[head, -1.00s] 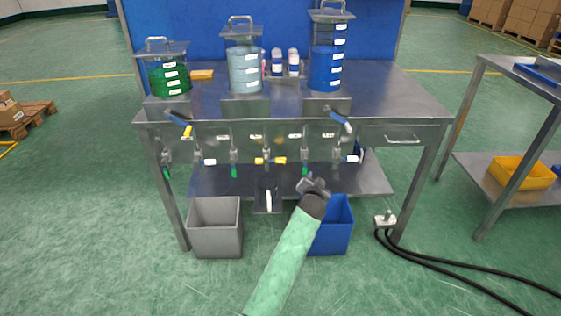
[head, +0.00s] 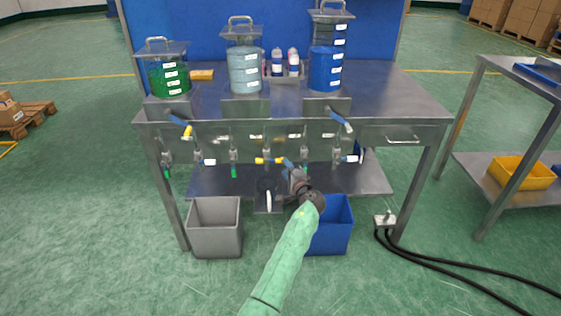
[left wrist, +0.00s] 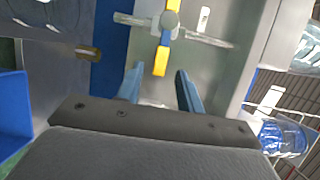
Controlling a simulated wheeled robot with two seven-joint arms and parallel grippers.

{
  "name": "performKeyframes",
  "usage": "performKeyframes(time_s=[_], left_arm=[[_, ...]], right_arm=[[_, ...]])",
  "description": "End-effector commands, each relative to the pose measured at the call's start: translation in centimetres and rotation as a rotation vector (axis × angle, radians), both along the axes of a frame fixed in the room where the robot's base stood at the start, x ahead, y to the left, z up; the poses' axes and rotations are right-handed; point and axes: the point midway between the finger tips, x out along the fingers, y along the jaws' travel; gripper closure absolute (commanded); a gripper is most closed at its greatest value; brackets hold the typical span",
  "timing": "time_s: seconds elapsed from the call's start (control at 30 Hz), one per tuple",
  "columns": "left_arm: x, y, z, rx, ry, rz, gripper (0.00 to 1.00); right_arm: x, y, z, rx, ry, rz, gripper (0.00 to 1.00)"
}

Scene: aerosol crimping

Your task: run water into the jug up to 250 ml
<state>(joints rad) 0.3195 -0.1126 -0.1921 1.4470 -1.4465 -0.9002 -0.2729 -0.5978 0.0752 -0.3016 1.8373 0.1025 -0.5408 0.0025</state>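My left gripper (head: 287,163) is in front of the tap row under the table edge. In the left wrist view it is open (left wrist: 160,74), with two blue fingers and nothing held. A yellow tap lever (left wrist: 161,58) lies between and just beyond the fingertips, apart from both. In the head view the yellow lever (head: 264,160) shows just left of the gripper. A pale grey-blue tank (head: 245,72) stands on the table above. I cannot make out the jug for certain; a small white upright piece (head: 268,201) shows below the yellow tap. My right gripper is not in view.
A green tank (head: 169,76) and a blue tank (head: 325,68) flank the pale one. Other taps have white levers (head: 206,162) and green levers (head: 234,171). A grey bin (head: 215,228) and a blue bin (head: 341,230) stand on the floor. Black cables (head: 430,262) lie right.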

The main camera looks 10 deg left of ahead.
Motion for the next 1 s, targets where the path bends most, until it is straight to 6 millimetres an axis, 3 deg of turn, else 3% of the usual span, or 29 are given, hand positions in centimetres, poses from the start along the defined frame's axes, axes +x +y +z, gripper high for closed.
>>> performKeyframes(time_s=[0.4,0.77,0.97,1.0], left_arm=[[4.1,3.3,0.1,-0.002,-0.001,-0.001,0.63],[4.5,3.6,0.0,-0.003,-0.001,-0.001,0.63],[4.5,3.6,0.0,-0.003,-0.001,-0.001,0.98],[4.5,3.6,0.0,-0.003,-0.001,-0.001,1.0]], right_arm=[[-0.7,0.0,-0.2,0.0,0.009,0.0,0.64],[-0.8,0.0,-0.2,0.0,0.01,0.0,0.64],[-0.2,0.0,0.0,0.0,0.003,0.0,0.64],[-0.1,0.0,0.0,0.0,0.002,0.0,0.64]])
